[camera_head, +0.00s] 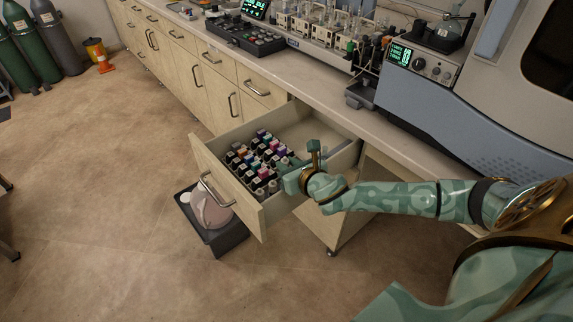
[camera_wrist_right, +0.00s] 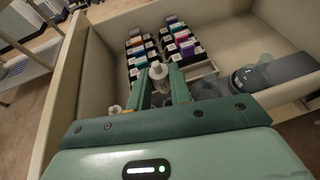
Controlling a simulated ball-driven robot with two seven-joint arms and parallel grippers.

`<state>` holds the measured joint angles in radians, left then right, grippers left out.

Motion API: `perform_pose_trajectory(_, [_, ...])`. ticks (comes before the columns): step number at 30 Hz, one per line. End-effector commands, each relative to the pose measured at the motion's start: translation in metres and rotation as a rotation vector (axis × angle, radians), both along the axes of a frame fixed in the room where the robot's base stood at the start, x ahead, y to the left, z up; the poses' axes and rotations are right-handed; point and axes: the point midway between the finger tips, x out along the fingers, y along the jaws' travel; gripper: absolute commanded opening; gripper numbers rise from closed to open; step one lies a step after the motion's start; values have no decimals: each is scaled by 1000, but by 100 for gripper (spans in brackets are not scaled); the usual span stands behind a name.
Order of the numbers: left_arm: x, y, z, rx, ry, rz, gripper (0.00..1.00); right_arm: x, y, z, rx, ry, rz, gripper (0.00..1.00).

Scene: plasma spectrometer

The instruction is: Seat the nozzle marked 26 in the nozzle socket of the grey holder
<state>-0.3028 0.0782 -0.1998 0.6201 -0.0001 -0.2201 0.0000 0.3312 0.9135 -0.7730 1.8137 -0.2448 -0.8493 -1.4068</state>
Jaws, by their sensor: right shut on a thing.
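My right gripper (camera_head: 284,180) reaches into the open drawer (camera_head: 232,187) at its front right corner. In the right wrist view its two fingers (camera_wrist_right: 164,90) are shut around a small pale piece with a white rounded top (camera_wrist_right: 158,71). I cannot read any mark on it, so I cannot tell if it is the nozzle marked 26. Several small dark containers with coloured labels (camera_head: 256,158) stand in rows in the drawer; they also show in the right wrist view (camera_wrist_right: 135,58). I cannot make out the grey holder for certain. My left gripper is not in view.
A dark tray with round items (camera_head: 246,38) lies on the counter (camera_head: 310,82). Glassware and a blue-grey instrument (camera_head: 450,110) stand along it.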

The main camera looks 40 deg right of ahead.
Motion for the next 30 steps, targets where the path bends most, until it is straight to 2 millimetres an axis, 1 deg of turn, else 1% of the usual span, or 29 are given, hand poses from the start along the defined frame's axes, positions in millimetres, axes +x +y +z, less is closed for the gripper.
perform_pose_trajectory(1, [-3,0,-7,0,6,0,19,0,0,-9,0,4,0,0])
perform_pose_trajectory(6, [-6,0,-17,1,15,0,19,0,0,-19,0,3,-1,0])
perform_pose_trajectory(18, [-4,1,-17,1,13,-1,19,0,0,-17,0,1,-1,0])
perform_pose_trajectory(30, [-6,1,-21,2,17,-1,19,0,0,-26,-1,2,-2,0])
